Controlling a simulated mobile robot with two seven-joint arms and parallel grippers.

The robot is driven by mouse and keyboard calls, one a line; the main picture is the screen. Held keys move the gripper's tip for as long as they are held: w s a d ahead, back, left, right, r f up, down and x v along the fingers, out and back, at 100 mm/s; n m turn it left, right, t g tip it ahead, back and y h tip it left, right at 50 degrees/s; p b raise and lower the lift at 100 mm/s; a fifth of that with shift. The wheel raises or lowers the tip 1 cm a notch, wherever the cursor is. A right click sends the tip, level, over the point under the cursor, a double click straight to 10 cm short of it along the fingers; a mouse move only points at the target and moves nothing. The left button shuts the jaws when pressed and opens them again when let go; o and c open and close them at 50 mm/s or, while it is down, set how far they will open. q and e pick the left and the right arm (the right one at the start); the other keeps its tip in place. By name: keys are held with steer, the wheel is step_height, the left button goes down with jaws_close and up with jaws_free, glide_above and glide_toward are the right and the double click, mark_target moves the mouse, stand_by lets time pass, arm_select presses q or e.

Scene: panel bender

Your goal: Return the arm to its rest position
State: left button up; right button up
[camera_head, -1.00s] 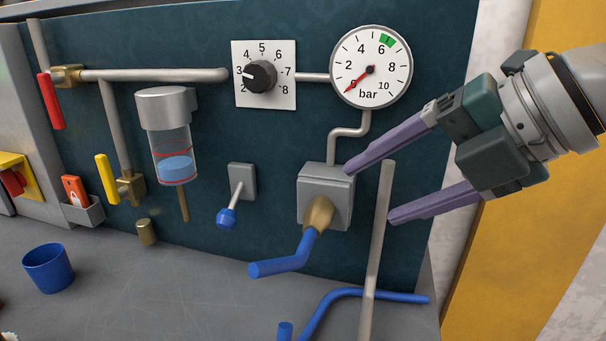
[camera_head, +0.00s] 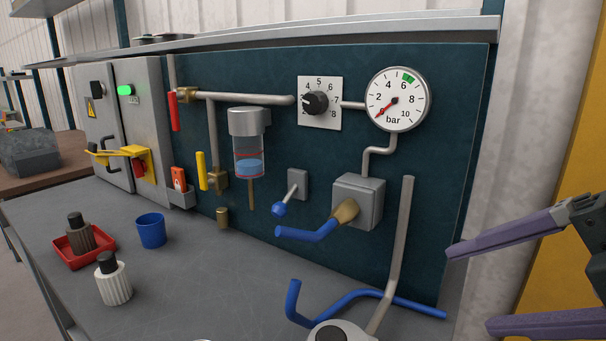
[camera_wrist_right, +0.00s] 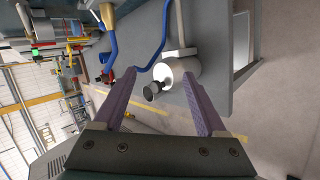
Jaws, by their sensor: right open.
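My right gripper (camera_head: 500,282) is at the right edge of the head view, cut off by the frame. Its two purple fingers are apart and nothing is between them. It is clear of the dark teal panel (camera_head: 330,165), to the right of the grey valve block (camera_head: 360,200) with the blue lever. In the right wrist view my right gripper (camera_wrist_right: 158,108) is also open, with a pale cylindrical thing (camera_wrist_right: 180,72) beyond the fingers. My left gripper is not in view.
A pressure gauge (camera_head: 398,98) with its needle near 0 and a dial knob (camera_head: 315,103) are on the panel. A blue cup (camera_head: 151,230), a red tray (camera_head: 85,248) and a white ribbed part (camera_head: 114,284) stand on the grey bench. A blue hose (camera_head: 345,300) lies at the front.

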steer(key=s+a+f+m+g+h, duration=0.1)
steer(key=s+a+f+m, duration=0.2)
steer(key=s+f+m, duration=0.5)
steer(key=s+d+f+m+g+h+p, duration=0.25)
steer(key=s+d+m+h, duration=0.2)
steer(key=s+m, duration=0.85)
arm_select(q)
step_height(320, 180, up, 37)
steer(key=p, duration=3.5)
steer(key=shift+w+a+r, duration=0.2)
arm_select(e)
steer(key=w+r+m, duration=0.2)
steer(key=w+r, duration=0.1)
steer(key=r, duration=3.3)
steer(key=shift+w+d+r+g+y, duration=0.2)
steer(key=shift+d+r+g+y, duration=0.1)
steer(key=shift+r+g+y, duration=0.1)
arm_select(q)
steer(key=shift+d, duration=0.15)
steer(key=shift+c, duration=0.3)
